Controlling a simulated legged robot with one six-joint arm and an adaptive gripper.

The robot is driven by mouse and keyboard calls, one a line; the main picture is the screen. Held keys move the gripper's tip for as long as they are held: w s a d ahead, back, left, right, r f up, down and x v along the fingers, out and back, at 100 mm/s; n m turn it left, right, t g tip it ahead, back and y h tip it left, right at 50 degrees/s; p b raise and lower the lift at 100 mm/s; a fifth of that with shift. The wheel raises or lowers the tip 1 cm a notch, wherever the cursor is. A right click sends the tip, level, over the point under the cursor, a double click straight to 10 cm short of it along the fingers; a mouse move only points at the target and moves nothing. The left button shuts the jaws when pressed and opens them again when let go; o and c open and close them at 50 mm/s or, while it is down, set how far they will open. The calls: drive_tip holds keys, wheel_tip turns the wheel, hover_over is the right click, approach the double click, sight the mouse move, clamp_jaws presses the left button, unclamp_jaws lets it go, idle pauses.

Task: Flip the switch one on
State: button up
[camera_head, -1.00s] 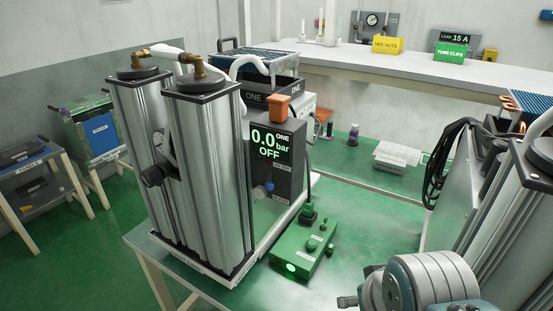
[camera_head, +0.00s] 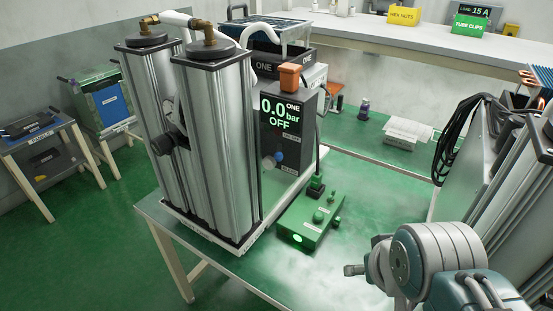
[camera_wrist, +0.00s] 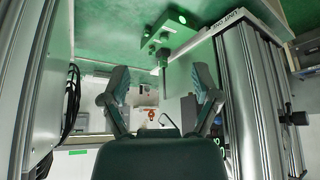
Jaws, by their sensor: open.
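The unit marked ONE has a dark display panel (camera_head: 281,127) reading 0.0 bar OFF. A green control box (camera_head: 311,219) lies on the table in front of it, with a lit green lamp on its near end and small raised controls on top. I cannot tell the switch position. The box also shows at the top of the wrist view (camera_wrist: 168,33), beyond my fingers. My gripper (camera_wrist: 160,82) is open and empty, apart from the box. In the head view my arm is at the lower right, and its fingers are not clear.
Two tall metal columns (camera_head: 213,150) stand on the table left of the box. A metal unit with black cables (camera_head: 463,140) stands at the right. A white bench (camera_head: 400,48) runs along the back. The green table right of the box has free room.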

drive_tip(key=shift+w+r, duration=0.15)
drive_tip(key=shift+r, duration=0.05)
drive_tip(key=c, duration=0.5)
drive_tip(key=shift+w+a+r, duration=0.15)
drive_tip(key=shift+w+r, duration=0.2)
clamp_jaws()
drive_tip(key=w+a+r+n+g+y, duration=0.1)
drive_tip(key=w+r+n, duration=0.3)
drive_tip(key=w, duration=0.4)
drive_tip(key=w+a+r+n+g+y, duration=0.1)
drive_tip(key=w+a+r+n+y, duration=0.1)
drive_tip(key=w+a+r+n, duration=0.2)
drive_tip(key=w+r+n, duration=0.1)
drive_tip(key=w+r, duration=0.2)
drive_tip(key=w, duration=0.1)
drive_tip(key=shift+w+a+r+y, duration=0.15)
drive_tip(key=shift+w+a+y, duration=0.15)
